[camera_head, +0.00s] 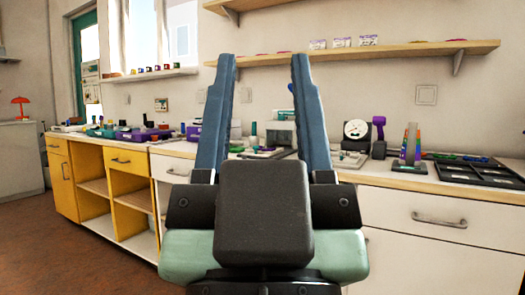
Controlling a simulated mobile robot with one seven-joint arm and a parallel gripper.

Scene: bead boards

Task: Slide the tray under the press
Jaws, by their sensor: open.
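My gripper (264,62) is in the middle foreground. Its two blue fingers stand upright and wide apart, with nothing between them. A small pale flat piece (349,159) lies before the dial.
The long counter (405,181) has drawers below. Purple boxes (143,134) and small items crowd the left. A wall shelf (385,52) hangs above. Floor (90,262) is clear at left.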

